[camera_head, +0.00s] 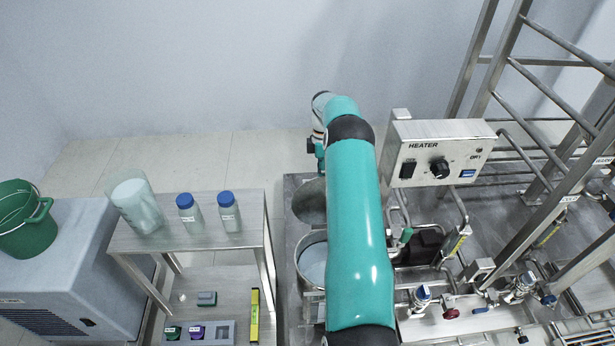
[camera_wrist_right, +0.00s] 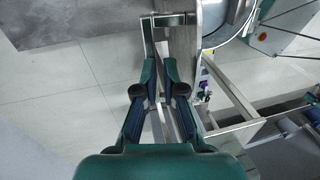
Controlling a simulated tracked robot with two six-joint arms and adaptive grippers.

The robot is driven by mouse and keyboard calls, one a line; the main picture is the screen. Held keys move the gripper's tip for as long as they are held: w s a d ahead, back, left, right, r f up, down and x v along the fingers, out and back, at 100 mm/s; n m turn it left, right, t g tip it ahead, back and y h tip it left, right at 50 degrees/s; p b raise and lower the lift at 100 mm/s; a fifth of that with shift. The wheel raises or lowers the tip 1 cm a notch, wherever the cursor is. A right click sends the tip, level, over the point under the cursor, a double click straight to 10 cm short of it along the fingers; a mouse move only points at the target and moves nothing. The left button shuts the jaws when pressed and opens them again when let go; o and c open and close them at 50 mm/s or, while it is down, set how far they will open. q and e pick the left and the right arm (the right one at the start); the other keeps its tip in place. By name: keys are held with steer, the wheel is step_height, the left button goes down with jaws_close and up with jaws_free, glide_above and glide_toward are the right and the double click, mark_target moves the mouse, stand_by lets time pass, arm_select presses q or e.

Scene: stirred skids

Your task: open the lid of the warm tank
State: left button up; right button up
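The tank (camera_head: 300,284) is a round steel vessel left of my right arm in the head view. Its mouth is uncovered and shows pale liquid; my arm hides its right side. A grey rounded plate, seemingly the lid (camera_head: 308,203), stands tilted open behind the mouth. My right gripper (camera_head: 318,151) is beyond the lid, small and partly hidden. In the right wrist view its fingers (camera_wrist_right: 160,70) are apart, with a gap between the tips. A metal bracket with a dark green bar (camera_wrist_right: 170,19) lies just ahead of them; contact is unclear. My left gripper is out of view.
A heater box (camera_head: 437,150) with knobs stands right of my arm, with a steel frame, pipes and valves. A steel cart (camera_head: 180,240) at left holds a beaker (camera_head: 137,205) and two blue-capped bottles (camera_head: 190,214). A green bucket (camera_head: 28,228) sits farther left.

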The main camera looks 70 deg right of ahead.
mark_target(324, 184)
steer(key=shift+o, duration=1.4)
steer(key=f, duration=0.1)
steer(key=s+a+f, duration=0.1)
steer(key=shift+s+a+f+g+y, duration=0.15)
steer(key=shift+f+g+y, duration=0.15)
steer(key=shift+w+f, duration=0.3)
steer(key=shift+w, duration=0.15)
steer(key=shift+w+r, duration=0.15)
steer(key=shift+r, duration=0.2)
steer(key=shift+w+d+r, duration=0.1)
steer(key=shift+d+r, duration=0.05)
steer(key=shift+d, duration=0.05)
steer(key=v, duration=0.6)
steer(key=shift+r, duration=0.55)
